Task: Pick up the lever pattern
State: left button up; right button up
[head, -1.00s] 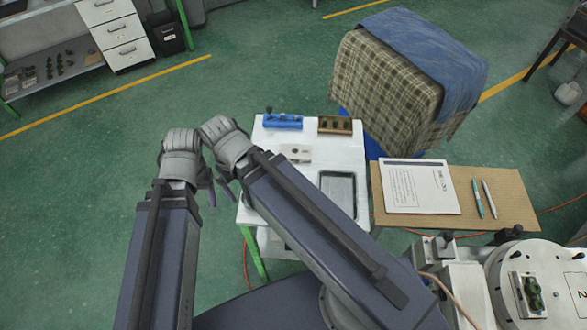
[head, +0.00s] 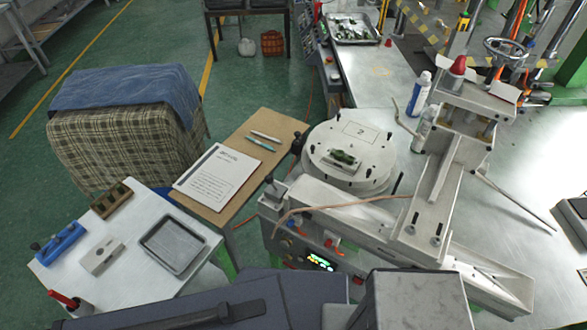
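A small dark green piece (head: 345,156), which looks like the lever pattern, lies in a pale mould block (head: 333,164) on top of the round white turntable (head: 378,172). The turntable has a plate marked 2. Nothing of mine touches the green piece. Neither of my grippers is in view; only part of my arm shows along the bottom edge.
A white side table (head: 140,277) at lower left holds an empty grey tray (head: 176,262), a blue fixture (head: 60,243), a pale block (head: 101,257) and a brown slotted holder (head: 111,200). A clamp machine (head: 440,190) stands right of the turntable; a cable crosses in front.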

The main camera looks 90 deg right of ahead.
aim_at(339, 155)
jog(key=j+z, duration=0.25)
jog(key=z, duration=3.15)
